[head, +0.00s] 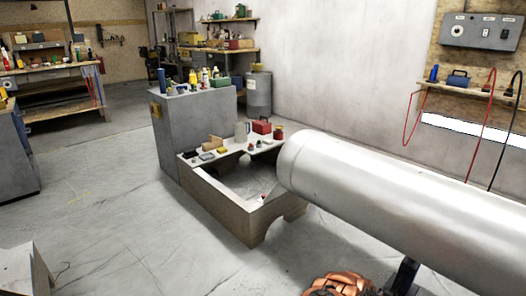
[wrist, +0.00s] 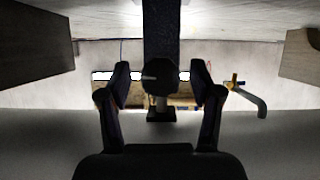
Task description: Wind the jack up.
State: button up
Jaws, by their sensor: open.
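In the wrist view my gripper (wrist: 162,76) is open, with one dark finger on each side of the picture's middle. A dark upright post (wrist: 160,30) shows between the fingers, with a round dark head (wrist: 160,75) and a small block (wrist: 161,115) in line with it. This looks like the jack, but it is too dark to be certain. I cannot tell whether the fingers touch it. A grey bent bar with a yellow part (wrist: 254,100) shows to the right; I cannot tell if it is a crank. In the head view my gripper is not clearly visible.
A low wooden frame (head: 225,207) with small items stands mid-floor, beside a grey cabinet (head: 205,125). An orange and black object (head: 338,287) shows at the bottom edge. A wall shelf (head: 475,98) and control box (head: 481,31) are at right.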

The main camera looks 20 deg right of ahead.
jog(key=shift+w+f+n+g+h+b, duration=0.15)
jog(key=shift+n+g+b, duration=0.35)
jog(key=shift+b, duration=0.6)
jog(key=shift+n+g+h+b, duration=0.25)
jog(key=shift+n+b, duration=0.3)
jog(key=shift+b, duration=0.5)
jog(key=shift+w+f+n+g+h+b, duration=0.1)
jog(key=shift+n+g+b, duration=0.4)
jog(key=shift+b, duration=0.6)
jog(key=shift+r+n+g+h+b, duration=0.25)
jog(key=shift+n+h+b, duration=0.05)
jog(key=shift+n+b, duration=0.3)
jog(key=shift+c, duration=0.4)
